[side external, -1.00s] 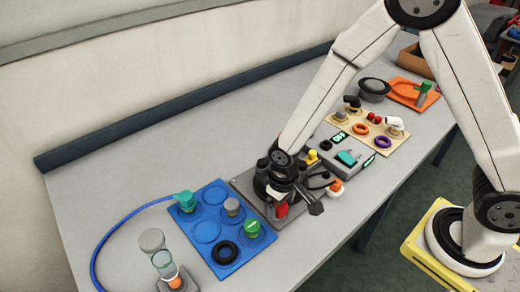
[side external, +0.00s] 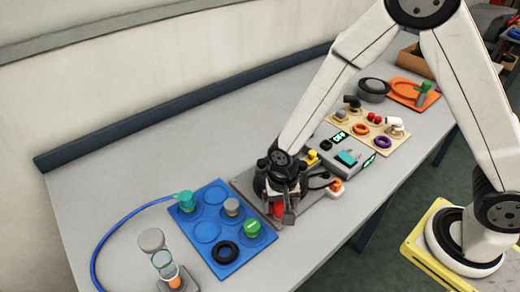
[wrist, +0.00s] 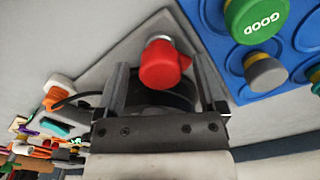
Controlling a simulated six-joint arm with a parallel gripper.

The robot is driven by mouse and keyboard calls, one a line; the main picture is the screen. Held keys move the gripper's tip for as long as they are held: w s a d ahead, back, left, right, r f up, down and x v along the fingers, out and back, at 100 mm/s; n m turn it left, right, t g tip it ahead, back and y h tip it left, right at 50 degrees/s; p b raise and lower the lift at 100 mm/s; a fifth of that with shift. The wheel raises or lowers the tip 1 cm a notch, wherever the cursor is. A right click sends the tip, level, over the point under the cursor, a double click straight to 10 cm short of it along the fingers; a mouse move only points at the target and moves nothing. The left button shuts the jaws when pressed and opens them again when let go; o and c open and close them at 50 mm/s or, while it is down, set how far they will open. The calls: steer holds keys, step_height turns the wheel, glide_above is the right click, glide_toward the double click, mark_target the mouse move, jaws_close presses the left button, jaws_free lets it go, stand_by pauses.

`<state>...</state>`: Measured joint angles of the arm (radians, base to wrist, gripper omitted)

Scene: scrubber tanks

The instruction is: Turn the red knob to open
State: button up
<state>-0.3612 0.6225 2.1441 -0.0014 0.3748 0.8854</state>
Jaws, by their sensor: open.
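The red knob (wrist: 163,66) shows in the wrist view with a small pointed tab on its right side and a grey metal end at its top. My gripper (wrist: 161,72) is open, with one finger on each side of the knob. A gap shows between the knob and each finger, so I see no contact. In the side view the red knob (side external: 279,210) is partly hidden by my gripper (side external: 284,200), which is low over the grey plate (side external: 244,183). I cannot tell from the pictures the knob's exact turn angle.
A blue tray (side external: 208,256) with green and grey caps and a black ring lies left of the plate. A grey box with a teal switch (side external: 347,158) and a beige board (side external: 349,125) stand to the right. A clear tube (side external: 163,262) stands at front left.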

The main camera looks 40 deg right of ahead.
mark_target(282, 205)
step_height(282, 205, up, 8)
steer(key=shift+d+r, duration=0.1)
steer(key=shift+d, duration=0.05)
steer(key=shift+s+d+r+n+t, duration=0.8)
steer(key=shift+s+d+n, duration=0.65)
steer(key=shift+d, duration=1.7)
steer(key=shift+s+d+r+n+t, duration=0.5)
steer(key=shift+s+d+r+n, duration=0.75)
steer(key=shift+d, duration=1.85)
steer(key=shift+w+d+f+n+g, duration=0.45)
steer(key=shift+w+d+n, duration=0.4)
steer(key=shift+w+n, duration=2.05)
steer(key=shift+w+d+f+n+g, duration=0.45)
steer(key=shift+w+d+n, duration=0.6)
steer(key=shift+w, duration=3.45)
steer(key=shift+w+d+f+n+g, duration=0.55)
steer(key=shift+w+n, duration=1.8)
steer(key=shift+w, duration=1.35)
steer(key=shift+r, duration=0.1)
